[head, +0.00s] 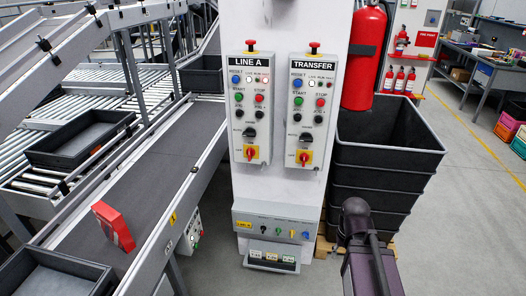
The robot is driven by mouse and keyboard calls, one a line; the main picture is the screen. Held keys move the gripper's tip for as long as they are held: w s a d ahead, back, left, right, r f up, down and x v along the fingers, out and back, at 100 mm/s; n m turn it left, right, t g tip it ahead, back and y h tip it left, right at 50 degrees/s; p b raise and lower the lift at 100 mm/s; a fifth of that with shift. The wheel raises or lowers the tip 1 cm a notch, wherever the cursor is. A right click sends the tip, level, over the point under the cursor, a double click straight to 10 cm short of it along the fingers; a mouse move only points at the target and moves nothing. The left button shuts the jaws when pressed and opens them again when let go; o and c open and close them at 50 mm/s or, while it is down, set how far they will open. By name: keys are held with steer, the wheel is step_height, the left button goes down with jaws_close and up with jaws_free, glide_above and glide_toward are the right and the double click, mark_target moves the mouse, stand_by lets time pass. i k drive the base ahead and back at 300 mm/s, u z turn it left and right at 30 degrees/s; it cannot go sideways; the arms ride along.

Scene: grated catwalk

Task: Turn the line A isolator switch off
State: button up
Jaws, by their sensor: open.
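The LINE A panel (249,110) is a light grey box at the left of the white column. Its isolator switch (250,154) is a red rotary handle on a yellow plate at the panel's bottom. The handle looks roughly upright, but it is too small to read its position for certain. The similar TRANSFER panel (313,112) hangs to its right, with its own red-on-yellow isolator (304,158). Part of my arm shows at the lower right, apart from the panels. My gripper's fingers cannot be made out in this view.
A grey box with small coloured knobs (275,226) is mounted low on the column. A conveyor (150,175) with a red box (113,226) runs at the left. Right floor is open.

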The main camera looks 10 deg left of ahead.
mark_target(251, 152)
steer(key=z, duration=0.25)
steer(key=k, duration=0.9)
steer(key=u, duration=0.65)
steer(key=i, duration=1)
steer(key=u, duration=0.05)
